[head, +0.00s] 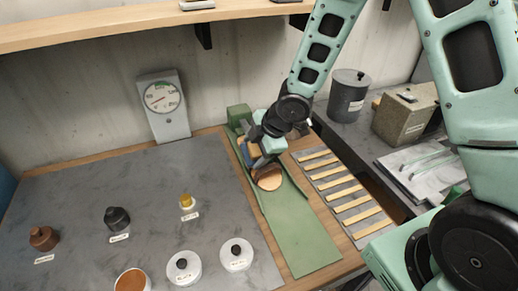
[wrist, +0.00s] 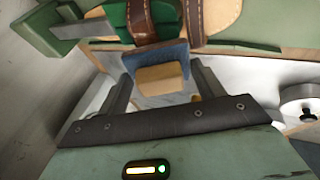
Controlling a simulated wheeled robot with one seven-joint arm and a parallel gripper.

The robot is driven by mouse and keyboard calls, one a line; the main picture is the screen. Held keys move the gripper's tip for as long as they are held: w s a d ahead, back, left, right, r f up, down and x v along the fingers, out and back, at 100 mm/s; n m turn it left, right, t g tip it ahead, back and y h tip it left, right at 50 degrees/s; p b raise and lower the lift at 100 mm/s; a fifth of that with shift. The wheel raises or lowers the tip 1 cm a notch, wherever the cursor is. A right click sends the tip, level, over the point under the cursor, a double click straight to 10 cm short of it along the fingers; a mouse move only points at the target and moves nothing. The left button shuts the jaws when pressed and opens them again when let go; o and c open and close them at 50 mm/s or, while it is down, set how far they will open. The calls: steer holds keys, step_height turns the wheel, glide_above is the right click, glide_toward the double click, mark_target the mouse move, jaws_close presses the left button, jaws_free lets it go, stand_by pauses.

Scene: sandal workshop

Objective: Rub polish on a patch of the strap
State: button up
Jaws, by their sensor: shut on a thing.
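My gripper (head: 256,152) is shut on a polishing pad, a tan block (wrist: 160,77) with a blue face (wrist: 155,56), held between both fingers. In the wrist view the blue face lies up against the brown leather straps (wrist: 195,18); I cannot tell whether it presses on them or sits just short. The straps cross a green form over a tan sandal sole (wrist: 228,14). In the head view the sole (head: 269,179) shows on the green bench strip, and my gripper hides most of the straps.
The green strip (head: 305,240) runs clear toward the front. Left on the grey mat (head: 90,180) are a brown pot (head: 43,238), a black pot (head: 117,217), a small yellow-topped bottle (head: 186,201) and white lidded jars (head: 236,254). A slatted rack (head: 340,190) lies right; a dial gauge (head: 162,98) stands behind.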

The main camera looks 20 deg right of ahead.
steer(key=shift+s+d+r+p, duration=0.1)
steer(key=shift+s+r+p, duration=0.3)
steer(key=shift+r+p, duration=0.4)
steer(key=shift+s+r+p, duration=0.35)
steer(key=shift+r+p, duration=0.15)
steer(key=shift+r, duration=0.55)
steer(key=shift+s+d+r+p, duration=0.1)
steer(key=shift+s+r+p, duration=0.3)
steer(key=shift+r+p, duration=0.4)
steer(key=shift+r, duration=0.2)
steer(key=r+p, duration=0.1)
steer(key=s+r, duration=0.1)
steer(key=shift+s+r+p, duration=0.1)
steer(key=shift+r+p, duration=0.2)
steer(key=shift+p, duration=0.05)
